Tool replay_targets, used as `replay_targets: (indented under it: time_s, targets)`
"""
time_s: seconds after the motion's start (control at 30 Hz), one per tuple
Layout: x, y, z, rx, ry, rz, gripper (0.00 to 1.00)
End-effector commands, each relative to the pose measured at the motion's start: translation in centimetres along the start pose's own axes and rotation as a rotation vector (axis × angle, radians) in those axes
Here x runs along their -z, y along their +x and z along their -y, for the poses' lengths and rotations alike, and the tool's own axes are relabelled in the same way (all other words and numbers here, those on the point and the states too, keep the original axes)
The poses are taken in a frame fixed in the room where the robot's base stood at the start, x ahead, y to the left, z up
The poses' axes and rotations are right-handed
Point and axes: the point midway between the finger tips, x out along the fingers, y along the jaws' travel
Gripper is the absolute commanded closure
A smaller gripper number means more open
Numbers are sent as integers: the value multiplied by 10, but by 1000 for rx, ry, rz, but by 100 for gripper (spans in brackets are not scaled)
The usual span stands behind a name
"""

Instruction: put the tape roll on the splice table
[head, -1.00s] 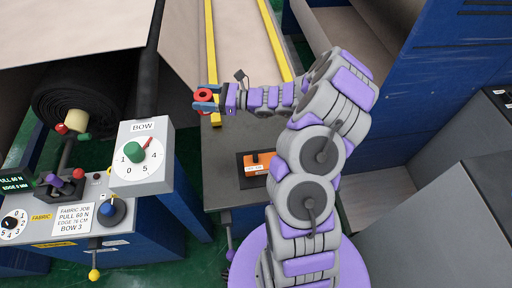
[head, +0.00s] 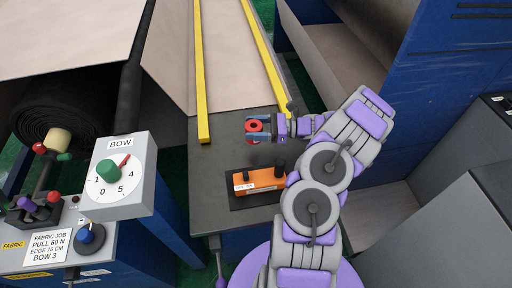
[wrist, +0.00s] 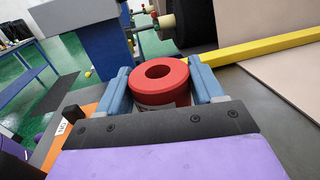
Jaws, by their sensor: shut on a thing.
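The red tape roll (head: 255,126) is between the blue fingers of my gripper (head: 257,127), which is shut on it. In the wrist view the roll (wrist: 162,82) stands with its hole facing up, one finger of my gripper (wrist: 162,88) at each side. The grey table (head: 205,180), which I take for the splice table, lies below the gripper in the head view. I cannot tell whether the roll touches its top.
An orange tool (head: 259,180) with black knobs sits on a dark plate at the table's near part. Yellow rails (head: 202,80) run along the beige sheet behind. The BOW control box (head: 120,170) stands at left. Bare grey tabletop shows left of the orange tool.

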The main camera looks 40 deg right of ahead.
Motion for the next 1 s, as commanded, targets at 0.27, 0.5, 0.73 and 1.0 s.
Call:
replay_targets:
  time_s: [0.27,0.5,0.73,1.0]
  targets:
    - [35,1,-2,-1,0,1,71]
    - [65,-2,1,0,3,4,71]
    - [64,-1,0,0,0,3,31]
    - [63,1,-1,0,-1,1,7]
